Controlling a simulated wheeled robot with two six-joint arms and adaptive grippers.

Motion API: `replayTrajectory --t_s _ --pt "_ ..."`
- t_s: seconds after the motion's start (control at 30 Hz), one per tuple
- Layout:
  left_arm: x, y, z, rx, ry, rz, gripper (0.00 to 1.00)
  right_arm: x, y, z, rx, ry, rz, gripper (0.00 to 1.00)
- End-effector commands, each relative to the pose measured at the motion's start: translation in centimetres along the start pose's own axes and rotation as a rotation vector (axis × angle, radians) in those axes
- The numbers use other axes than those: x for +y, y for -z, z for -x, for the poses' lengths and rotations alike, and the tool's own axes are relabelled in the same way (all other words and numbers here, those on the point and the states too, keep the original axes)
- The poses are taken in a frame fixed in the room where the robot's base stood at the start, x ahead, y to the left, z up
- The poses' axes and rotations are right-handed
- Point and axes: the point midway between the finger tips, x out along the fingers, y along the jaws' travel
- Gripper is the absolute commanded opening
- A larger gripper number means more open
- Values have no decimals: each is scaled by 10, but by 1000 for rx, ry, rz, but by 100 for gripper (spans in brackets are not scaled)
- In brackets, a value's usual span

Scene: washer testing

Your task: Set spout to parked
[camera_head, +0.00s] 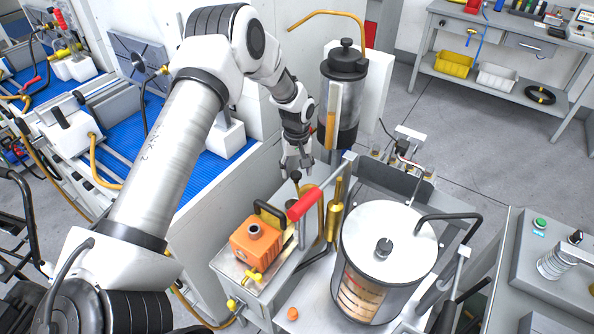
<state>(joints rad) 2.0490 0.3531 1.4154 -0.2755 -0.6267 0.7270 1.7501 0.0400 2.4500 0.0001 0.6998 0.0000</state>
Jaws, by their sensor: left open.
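A dark bent tube (452,216), which may be the spout, reaches over the round white lid (390,246) of a clear drum, its tip above the lid's right side. A thin orange curved pipe (330,13) arches at the top beside a dark cylinder; I cannot tell which of the two is the spout. My left gripper (296,172) is open, pointing down, just above or at a small black knob (296,176) on the grey bench. I cannot tell whether they touch. My right gripper is not in view.
A red-handled lever (304,203), a brass cylinder (334,210) and an orange block (256,242) crowd around the left gripper. The dark cylinder (344,75) stands behind. A control panel (540,232) is at the right. Open floor (470,130) lies at the back right.

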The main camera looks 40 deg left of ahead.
Motion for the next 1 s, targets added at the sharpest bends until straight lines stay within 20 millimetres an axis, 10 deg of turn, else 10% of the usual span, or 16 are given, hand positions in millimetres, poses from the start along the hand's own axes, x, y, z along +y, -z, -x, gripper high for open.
replayTrajectory --t_s 0.43,1.0 --pt "2 0 101 2 -2 -1 59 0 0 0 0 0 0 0" --pt "1 0 111 1 0 -1 59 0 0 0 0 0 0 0"
